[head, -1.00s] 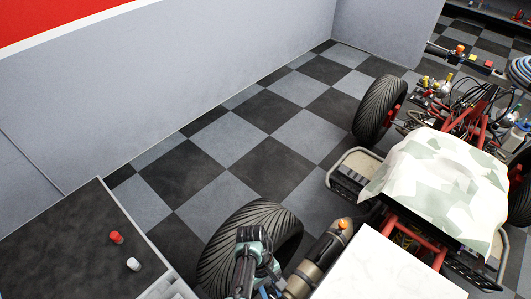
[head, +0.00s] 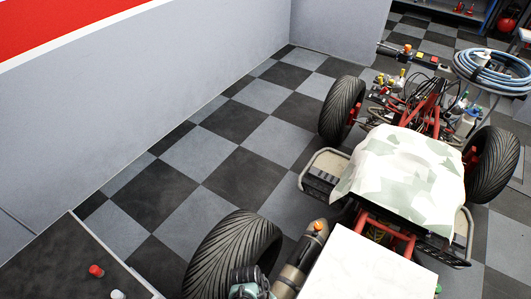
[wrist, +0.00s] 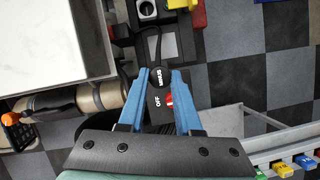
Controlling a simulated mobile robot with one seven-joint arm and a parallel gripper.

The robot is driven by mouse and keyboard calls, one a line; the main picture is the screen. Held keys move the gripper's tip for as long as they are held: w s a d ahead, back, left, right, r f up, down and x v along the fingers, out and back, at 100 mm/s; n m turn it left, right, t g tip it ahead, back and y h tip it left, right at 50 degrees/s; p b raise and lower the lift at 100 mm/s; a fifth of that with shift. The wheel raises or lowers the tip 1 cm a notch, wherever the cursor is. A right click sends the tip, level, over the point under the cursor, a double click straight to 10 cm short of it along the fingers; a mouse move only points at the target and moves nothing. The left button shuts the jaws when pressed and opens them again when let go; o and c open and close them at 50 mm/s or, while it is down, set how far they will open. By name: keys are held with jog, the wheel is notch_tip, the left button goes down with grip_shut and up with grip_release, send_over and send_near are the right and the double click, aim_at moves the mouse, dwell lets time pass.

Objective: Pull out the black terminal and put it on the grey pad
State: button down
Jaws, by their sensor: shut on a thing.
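In the wrist view my gripper (wrist: 159,74) has two blue fingers, closed on the black terminal (wrist: 158,79). The terminal is a round black piece with white lettering, and a black cable runs from its far side. It lies over a dark panel marked OFF, with a red part beside the lettering; I cannot tell whether it still touches the panel. A grey pad (wrist: 171,47), a small grey rectangle on a dark surface, lies just beyond the fingertips. In the head view the fingers and terminal are not visible.
A white box top (wrist: 50,45) stands left of the gripper, with a tan cylinder (wrist: 95,97) below it. Coloured connectors line the lower right. The head view shows the buggy's tyre (head: 232,255).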

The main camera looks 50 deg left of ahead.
jog(key=d+p, duration=0.2)
jog(key=d, duration=0.4)
jog(key=shift+s+d+p, duration=0.2)
jog(key=shift+d+p, duration=0.1)
notch_tip(320, 180, down, 9)
jog(key=b, duration=0.9)
jog(key=shift+f, duration=0.2)
jog(key=shift+f+b, duration=1.85)
jog(key=shift+b, duration=0.05)
jog(key=shift+f+b, duration=0.5)
jog(key=c, duration=0.5)
grip_release()
